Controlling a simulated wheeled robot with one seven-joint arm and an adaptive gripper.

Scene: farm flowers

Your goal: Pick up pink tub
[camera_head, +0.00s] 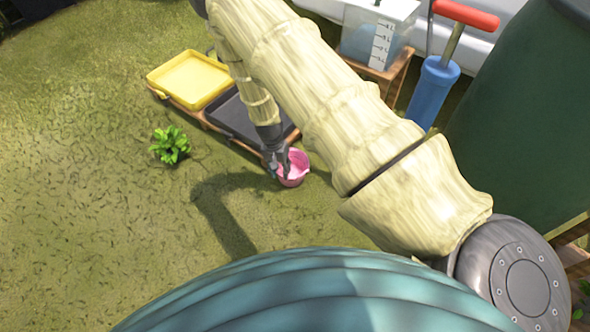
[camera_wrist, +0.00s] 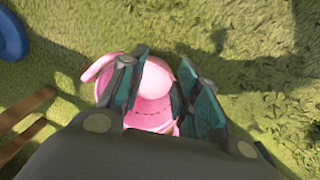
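The pink tub (camera_head: 296,179) stands on the grass below the end of my arm, near the front end of the low wooden stand. In the wrist view the tub (camera_wrist: 152,108) lies under my gripper (camera_wrist: 162,62), with its inside showing between the spread dark green fingers. One finger crosses the tub's left side, and the others are at its right edge. My gripper (camera_head: 279,160) is at the tub's rim in the head view. The fingers are apart; whether they touch the tub is unclear. My palm hides the tub's near part.
A yellow tray (camera_head: 190,78) and a dark tray (camera_head: 236,118) sit on the low wooden stand behind the tub. A green plant (camera_head: 171,145) grows to the left. A blue pump (camera_head: 432,92) and clear container (camera_head: 378,35) stand at the back right. The grass at left is open.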

